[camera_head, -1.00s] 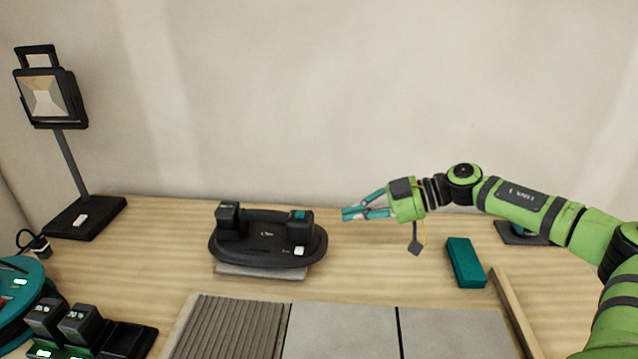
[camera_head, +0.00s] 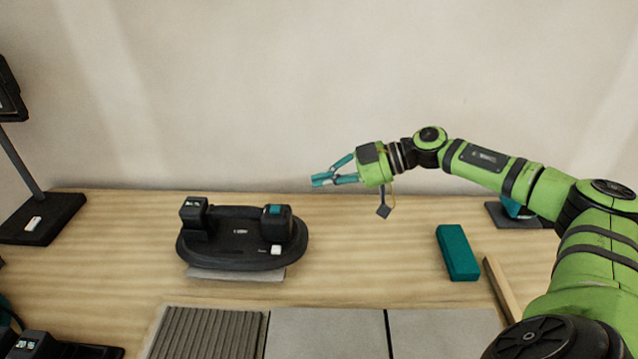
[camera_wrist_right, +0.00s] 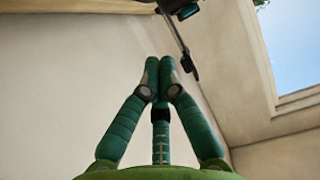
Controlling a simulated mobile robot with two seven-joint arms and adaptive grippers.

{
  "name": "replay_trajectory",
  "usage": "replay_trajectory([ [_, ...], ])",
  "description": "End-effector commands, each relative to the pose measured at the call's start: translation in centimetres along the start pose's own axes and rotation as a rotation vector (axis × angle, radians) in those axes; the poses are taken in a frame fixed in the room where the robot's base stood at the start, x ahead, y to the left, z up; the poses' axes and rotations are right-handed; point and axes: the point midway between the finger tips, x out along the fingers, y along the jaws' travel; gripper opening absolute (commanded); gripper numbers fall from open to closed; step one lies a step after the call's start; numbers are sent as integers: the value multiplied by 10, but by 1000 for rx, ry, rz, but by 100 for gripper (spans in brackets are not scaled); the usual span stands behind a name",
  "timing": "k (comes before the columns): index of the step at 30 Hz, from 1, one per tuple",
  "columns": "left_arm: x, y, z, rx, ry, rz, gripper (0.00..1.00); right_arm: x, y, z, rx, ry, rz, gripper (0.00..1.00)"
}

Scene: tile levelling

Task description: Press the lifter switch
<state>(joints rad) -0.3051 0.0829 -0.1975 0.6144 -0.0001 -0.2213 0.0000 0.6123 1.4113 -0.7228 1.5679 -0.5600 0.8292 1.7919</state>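The lifter (camera_head: 240,246) is a black oval device with a handle between two posts, resting on a grey tile (camera_head: 236,273) in the head view. A small white switch (camera_head: 276,249) sits on its right front side. A teal part (camera_head: 273,210) tops its right post. My right gripper (camera_head: 314,181) is above and to the right of the lifter, pointing left and not touching it. In the right wrist view its teal fingers (camera_wrist_right: 159,65) meet at the tips with nothing between them. My left gripper is not in view.
A teal block (camera_head: 457,252) and a wooden strip (camera_head: 502,290) lie at the right. A ribbed tile (camera_head: 207,335) and plain grey tiles (camera_head: 325,333) lie at the front. A lamp base (camera_head: 42,218) stands at the far left. The wood between lifter and teal block is clear.

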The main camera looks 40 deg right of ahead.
Motion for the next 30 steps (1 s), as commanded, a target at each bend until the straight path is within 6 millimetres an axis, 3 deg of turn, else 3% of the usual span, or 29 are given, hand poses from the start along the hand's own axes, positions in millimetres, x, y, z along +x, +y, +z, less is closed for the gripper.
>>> replay_trajectory([
  [11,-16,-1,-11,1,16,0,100,80,-1,-3,0,4,-3,0],
  [13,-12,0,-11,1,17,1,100,83,0,14,5,-2,-1,0],
  [18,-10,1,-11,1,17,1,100,87,0,33,2,-1,0,0],
  [30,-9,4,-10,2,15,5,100,88,0,38,0,1,0,0],
])
